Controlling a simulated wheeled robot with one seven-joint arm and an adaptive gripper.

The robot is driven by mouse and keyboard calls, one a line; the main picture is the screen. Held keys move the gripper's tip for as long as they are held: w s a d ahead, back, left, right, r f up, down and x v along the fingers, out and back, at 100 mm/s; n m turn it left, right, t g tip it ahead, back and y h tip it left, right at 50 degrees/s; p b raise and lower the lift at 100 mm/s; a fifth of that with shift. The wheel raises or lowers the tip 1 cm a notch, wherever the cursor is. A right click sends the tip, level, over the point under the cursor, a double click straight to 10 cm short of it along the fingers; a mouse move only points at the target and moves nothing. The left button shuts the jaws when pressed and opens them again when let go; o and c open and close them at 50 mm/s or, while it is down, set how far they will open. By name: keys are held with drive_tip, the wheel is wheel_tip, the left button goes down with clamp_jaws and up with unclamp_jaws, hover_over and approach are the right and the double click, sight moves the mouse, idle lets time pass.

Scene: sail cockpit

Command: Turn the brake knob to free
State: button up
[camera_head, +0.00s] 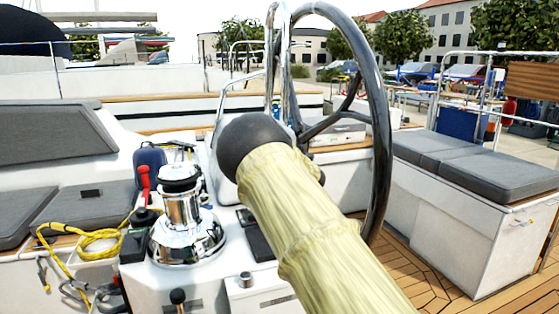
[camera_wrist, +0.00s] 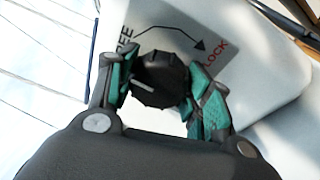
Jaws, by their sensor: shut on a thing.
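In the wrist view a black, many-sided brake knob (camera_wrist: 162,78) stands on a grey label plate (camera_wrist: 185,32) fixed to a white surface. Black letters, partly cut off and ending in "EE", show at the plate's left. Red "LOCK" shows at its right, with a black arrow line pointing to it. A short pale mark on the knob lies toward its left side. My gripper (camera_wrist: 166,88) has its teal-padded fingers shut on the knob, one at each side. In the head view my arm hides the knob and gripper.
A large steering wheel (camera_head: 380,120) rises behind my arm. A grey-cushioned bench (camera_head: 470,165) is at the right. Wooden deck (camera_head: 425,265) lies open before it.

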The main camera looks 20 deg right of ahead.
drive_tip(key=shift+f, duration=0.2)
drive_tip(key=o, duration=1)
drive_tip(key=shift+r, duration=0.1)
drive_tip(key=shift+o, duration=0.2)
drive_tip(key=s+d, duration=0.2)
drive_tip(key=s, duration=0.9)
drive_tip(key=shift+s, duration=0.4)
drive_tip(key=shift+d, duration=0.1)
